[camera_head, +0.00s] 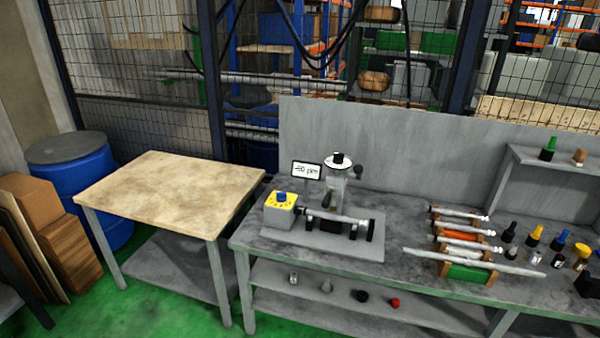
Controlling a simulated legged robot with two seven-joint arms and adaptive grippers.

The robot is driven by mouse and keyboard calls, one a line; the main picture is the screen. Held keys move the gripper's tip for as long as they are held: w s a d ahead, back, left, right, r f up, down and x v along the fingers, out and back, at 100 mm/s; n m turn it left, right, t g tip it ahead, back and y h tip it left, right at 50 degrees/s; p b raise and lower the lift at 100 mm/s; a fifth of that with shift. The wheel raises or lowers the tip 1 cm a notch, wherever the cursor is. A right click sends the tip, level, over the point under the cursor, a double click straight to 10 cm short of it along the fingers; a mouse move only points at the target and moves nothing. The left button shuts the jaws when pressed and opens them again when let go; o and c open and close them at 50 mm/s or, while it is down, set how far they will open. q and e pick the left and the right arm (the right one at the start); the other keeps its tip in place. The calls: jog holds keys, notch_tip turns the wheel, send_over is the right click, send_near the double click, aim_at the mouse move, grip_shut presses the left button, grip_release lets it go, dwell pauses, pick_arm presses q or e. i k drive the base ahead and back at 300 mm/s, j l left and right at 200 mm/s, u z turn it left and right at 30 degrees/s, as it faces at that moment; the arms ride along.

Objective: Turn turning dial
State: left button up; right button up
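A small grey box with a yellow top face (280,208) stands at the left end of the grey workbench. A blue dial (281,197) sits on its yellow face. Right of it, on the same grey base plate (322,240), is a grey measuring stand (336,190) with a round black-and-white gauge (338,160) on top. A metal shaft (338,217) lies across black supports in front of the stand. A small white display (307,170) reading in µm stands behind the dial box. Neither gripper shows in the head view.
A wooden-topped table (170,190) stands left of the workbench (400,275), with a narrow gap between. A rack of rods (462,240) and several small bottles (535,237) occupy the bench's right. A blue barrel (75,180) stands far left. The bench's back panel (400,150) bounds the rear.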

aim_at(281, 196)
jog(key=i+z, duration=0.15)
jog(key=i, duration=0.2)
jog(key=i+j+z, duration=0.75)
jog(key=k+j, duration=0.05)
jog(key=j, duration=0.05)
